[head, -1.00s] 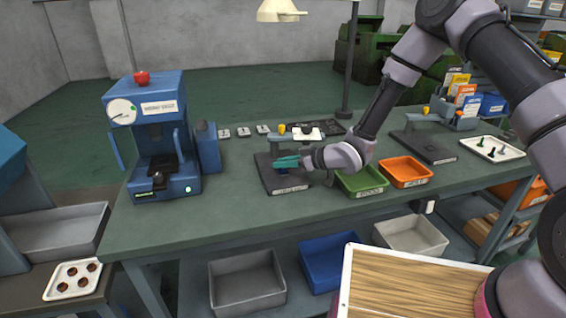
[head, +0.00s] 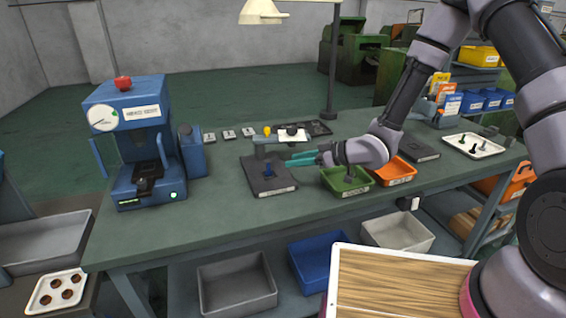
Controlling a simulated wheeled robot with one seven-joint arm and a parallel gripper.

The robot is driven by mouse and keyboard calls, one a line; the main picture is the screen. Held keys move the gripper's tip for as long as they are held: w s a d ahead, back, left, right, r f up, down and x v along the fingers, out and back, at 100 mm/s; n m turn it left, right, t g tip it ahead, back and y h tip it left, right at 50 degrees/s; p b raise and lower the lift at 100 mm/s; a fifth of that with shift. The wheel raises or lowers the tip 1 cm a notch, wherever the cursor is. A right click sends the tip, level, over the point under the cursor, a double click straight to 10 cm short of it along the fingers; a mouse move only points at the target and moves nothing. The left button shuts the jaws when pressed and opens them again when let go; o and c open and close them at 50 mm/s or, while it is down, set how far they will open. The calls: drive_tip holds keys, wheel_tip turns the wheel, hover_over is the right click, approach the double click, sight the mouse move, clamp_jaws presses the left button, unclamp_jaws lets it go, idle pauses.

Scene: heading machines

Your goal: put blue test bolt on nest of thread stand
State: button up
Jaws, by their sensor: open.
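The blue test bolt (head: 268,169) stands, apparently upright, on the dark plate of the thread stand (head: 278,186), near its middle. Whether it is seated in the nest is too small to tell. The stand has a grey post at its back left and a yellow knob on top. My gripper (head: 292,159), with teal fingers, is open and just right of the bolt, apparently apart from it. It points left over the plate's right edge and holds nothing that I can see.
A green bin (head: 345,187) and an orange bin (head: 397,179) lie right of the stand, close under my arm. A blue press (head: 134,140) stands to the left. A white tray with bolts (head: 487,150) is at far right.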

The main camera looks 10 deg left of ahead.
drive_tip(key=w+d+r+m+t+h, duration=0.2)
drive_tip(key=w+d+r+h, duration=0.15)
drive_tip(key=d+r, duration=0.35)
drive_tip(key=w+d+r+m+t+h, duration=0.25)
drive_tip(key=w+d+r, duration=0.25)
drive_tip(key=d, duration=0.4)
drive_tip(key=s+d+r+m+h, duration=0.2)
drive_tip(key=d+r+m+h, duration=0.3)
drive_tip(key=d+r, duration=0.5)
drive_tip(key=s+d+r+m+h, duration=0.2)
drive_tip(key=s+d+r+m, duration=0.3)
drive_tip(key=s+d+r, duration=0.3)
drive_tip(key=s+d+r+m+y, duration=0.1)
drive_tip(key=s+r+m, duration=0.1)
drive_tip(key=s, duration=0.5)
drive_tip(key=s+d+r+m, duration=0.1)
drive_tip(key=s+r+m, duration=0.1)
drive_tip(key=s, duration=0.6)
drive_tip(key=shift+d+r+m+y, duration=0.25)
drive_tip(key=shift+d+m+y, duration=0.05)
drive_tip(key=shift+m+y, duration=0.15)
